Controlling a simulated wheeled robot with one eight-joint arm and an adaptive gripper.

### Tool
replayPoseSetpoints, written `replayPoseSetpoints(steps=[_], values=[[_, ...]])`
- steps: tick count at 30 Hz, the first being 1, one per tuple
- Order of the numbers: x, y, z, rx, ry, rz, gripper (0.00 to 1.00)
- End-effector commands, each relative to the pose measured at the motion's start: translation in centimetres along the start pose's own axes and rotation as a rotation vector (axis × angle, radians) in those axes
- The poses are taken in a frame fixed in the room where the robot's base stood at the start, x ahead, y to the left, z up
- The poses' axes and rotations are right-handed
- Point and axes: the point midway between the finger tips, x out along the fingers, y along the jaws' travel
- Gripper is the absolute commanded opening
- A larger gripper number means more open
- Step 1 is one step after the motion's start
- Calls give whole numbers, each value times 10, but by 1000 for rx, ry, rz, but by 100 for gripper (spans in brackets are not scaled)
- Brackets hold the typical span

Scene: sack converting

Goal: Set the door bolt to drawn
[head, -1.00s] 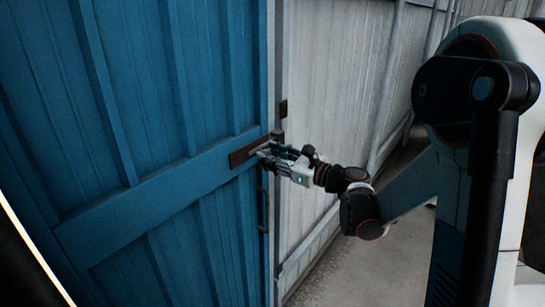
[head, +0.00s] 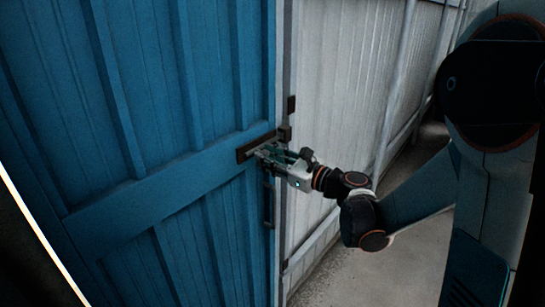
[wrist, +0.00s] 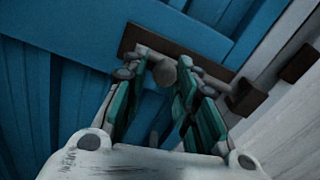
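The door bolt has a dark backplate (head: 243,155) on the blue door's (head: 150,190) cross rail, near the door's right edge. In the wrist view its round grey-brown knob (wrist: 163,73) stands out from the dark plate (wrist: 133,38). My gripper (head: 257,153) is at the bolt from the right. In the wrist view my gripper (wrist: 163,68) has its green-padded fingers apart, one on each side of the knob. I see no clear squeeze on the knob. The fingers hide part of the bolt's rod.
A dark keeper block (head: 286,133) sits on the post right of the door edge, with another dark block (head: 291,104) above it. A dark pull handle (head: 268,203) hangs below the bolt. Grey corrugated wall (head: 340,80) and open floor (head: 350,275) lie to the right.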

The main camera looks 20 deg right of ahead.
Motion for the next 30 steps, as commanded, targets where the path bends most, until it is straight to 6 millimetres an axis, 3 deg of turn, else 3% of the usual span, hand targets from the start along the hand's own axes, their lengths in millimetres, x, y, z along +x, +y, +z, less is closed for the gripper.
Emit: replayPoseSetpoints(steps=[14, 30], values=[[-8, -2, 0, 1, 1, -5, 40], [-104, -2, -1, 1, 1, -5, 40]])
